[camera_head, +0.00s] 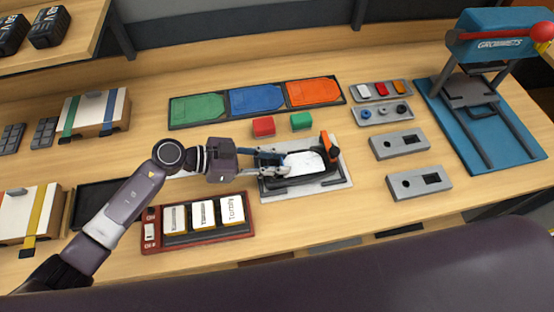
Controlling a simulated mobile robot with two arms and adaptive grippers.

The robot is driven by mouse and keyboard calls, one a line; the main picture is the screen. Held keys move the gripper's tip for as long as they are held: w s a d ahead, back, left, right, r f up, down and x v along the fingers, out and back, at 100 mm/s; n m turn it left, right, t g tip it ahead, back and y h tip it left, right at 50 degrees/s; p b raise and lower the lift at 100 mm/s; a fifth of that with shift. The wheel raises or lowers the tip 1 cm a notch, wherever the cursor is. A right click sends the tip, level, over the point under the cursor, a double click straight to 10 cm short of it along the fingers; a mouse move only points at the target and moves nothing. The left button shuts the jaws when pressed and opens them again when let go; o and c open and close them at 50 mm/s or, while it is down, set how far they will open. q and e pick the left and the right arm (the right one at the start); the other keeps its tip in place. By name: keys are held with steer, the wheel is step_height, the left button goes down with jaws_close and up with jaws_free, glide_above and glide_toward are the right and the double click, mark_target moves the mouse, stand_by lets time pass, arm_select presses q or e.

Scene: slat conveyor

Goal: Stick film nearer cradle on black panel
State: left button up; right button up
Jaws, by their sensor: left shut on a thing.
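A black panel (331,178) lies in a grey cradle (341,190) with an orange clamp (329,146) at its right end. A white film (304,163) is over the panel, covering much of its middle. I cannot tell whether it lies flat on it or just above it. My left gripper (284,162) reaches in from the left, its fingers shut at the film's left edge. The fingers hide part of the panel's left end. My right gripper is not in view.
A red tray (198,240) with white labelled cards sits in front left. A mat of green, blue and orange panels (257,99) lies behind. Red (263,127) and green (301,121) blocks stand behind the cradle. Grey fixtures (399,144) and a blue press (500,135) are at right.

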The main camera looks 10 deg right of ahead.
arm_select(q)
steer(key=o, duration=0.9)
steer(key=shift+a, duration=0.1)
steer(key=shift+v, duration=5.9)
